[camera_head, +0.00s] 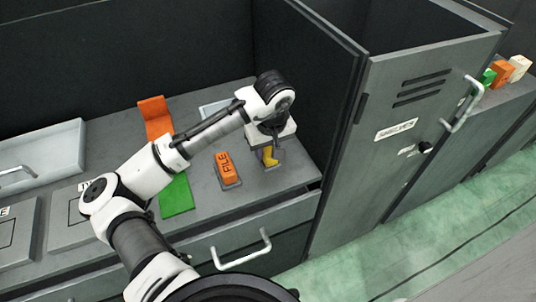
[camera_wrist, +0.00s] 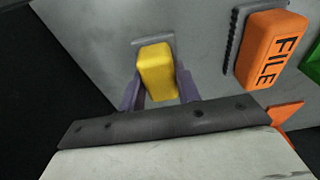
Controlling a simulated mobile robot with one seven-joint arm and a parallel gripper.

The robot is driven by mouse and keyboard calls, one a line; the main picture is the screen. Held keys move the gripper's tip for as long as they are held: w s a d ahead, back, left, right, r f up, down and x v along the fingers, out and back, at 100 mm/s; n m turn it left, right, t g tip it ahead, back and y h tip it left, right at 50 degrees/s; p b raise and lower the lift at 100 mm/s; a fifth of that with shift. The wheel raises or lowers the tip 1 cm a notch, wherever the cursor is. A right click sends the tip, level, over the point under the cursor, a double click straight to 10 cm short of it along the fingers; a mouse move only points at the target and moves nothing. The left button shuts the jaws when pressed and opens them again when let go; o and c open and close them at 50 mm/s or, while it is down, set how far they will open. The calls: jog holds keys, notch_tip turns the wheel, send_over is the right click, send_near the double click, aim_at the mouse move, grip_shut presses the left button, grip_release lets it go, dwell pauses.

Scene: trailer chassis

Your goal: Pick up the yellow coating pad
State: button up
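The yellow coating pad (camera_wrist: 157,72) stands between the two purple fingers of my gripper (camera_wrist: 160,90) in the wrist view. The fingers lie close along both its sides and look shut on it. A small grey plate (camera_wrist: 153,41) is right behind the pad. The pad looks still at its place on the counter, and I see no clear gap beneath it.
An orange block marked FILE (camera_head: 226,167) stands just left of the pad. A green piece (camera_head: 176,195) and an orange piece (camera_head: 155,116) lie further left. A dark upright panel (camera_head: 310,90) and a grey locker (camera_head: 408,130) rise close on the right. A drawer handle (camera_head: 241,252) juts out in front.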

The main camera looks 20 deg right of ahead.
aim_at(268, 149)
jog(key=c, duration=0.3)
jog(key=shift+r, duration=0.1)
jog(key=shift+c, duration=0.2)
notch_tip(268, 149, up, 20)
jog(key=o, duration=0.5)
jog(key=shift+c, duration=0.2)
jog(key=c, duration=0.3)
